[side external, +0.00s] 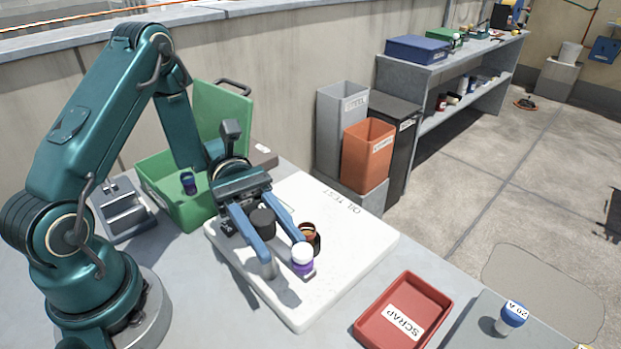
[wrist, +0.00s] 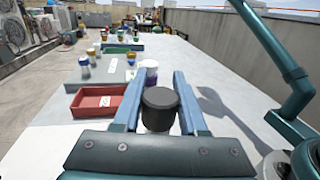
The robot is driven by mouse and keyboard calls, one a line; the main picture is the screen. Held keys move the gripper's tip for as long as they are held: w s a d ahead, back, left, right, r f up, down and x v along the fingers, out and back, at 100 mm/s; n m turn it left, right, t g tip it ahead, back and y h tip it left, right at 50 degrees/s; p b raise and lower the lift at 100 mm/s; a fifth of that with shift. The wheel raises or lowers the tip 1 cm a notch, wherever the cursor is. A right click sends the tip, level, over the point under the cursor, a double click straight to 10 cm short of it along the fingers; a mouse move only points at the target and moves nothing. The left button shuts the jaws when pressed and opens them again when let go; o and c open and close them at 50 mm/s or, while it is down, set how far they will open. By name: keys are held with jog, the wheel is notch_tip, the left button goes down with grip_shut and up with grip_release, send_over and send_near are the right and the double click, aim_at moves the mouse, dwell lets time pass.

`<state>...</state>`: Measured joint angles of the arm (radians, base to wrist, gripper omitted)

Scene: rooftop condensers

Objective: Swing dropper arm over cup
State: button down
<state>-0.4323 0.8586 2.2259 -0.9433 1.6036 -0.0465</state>
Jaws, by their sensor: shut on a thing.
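My gripper (side external: 285,255) has blue fingers reaching low over the white board labelled OIL TEST (side external: 350,245). The fingers are shut on a black-topped cylinder (side external: 262,222), which fills the gap between them in the wrist view (wrist: 160,98). I cannot tell whether this cylinder is part of the dropper arm. A bottle with a white cap and purple body (side external: 303,257) is by the right fingertip in the side view, and beyond the cylinder in the wrist view (wrist: 150,73). A dark cup-like vessel with orange inside (side external: 310,236) stands just behind it, partly hidden by the finger.
A red SCRAP tray (side external: 405,308) lies right of the board, with a blue-topped jar (side external: 513,315) beyond. An open green case (side external: 170,205) stands behind my gripper on the left. A grey fixture (side external: 124,208) is beside my base. The board's front right is clear.

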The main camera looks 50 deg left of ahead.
aim_at(254, 214)
dwell(0.7)
jog(key=shift+w+n+t, duration=0.2)
jog(key=shift+n+t, duration=0.55)
jog(key=shift+t, duration=0.4)
jog(key=shift+w+n+t, duration=0.2)
jog(key=shift+n+t, duration=0.55)
jog(key=shift+t, duration=0.4)
jog(key=shift+c, duration=2.2)
grip_release()
jog(key=shift+a, duration=0.15)
jog(key=shift+s+a, duration=0.15)
jog(key=shift+a, duration=2.25)
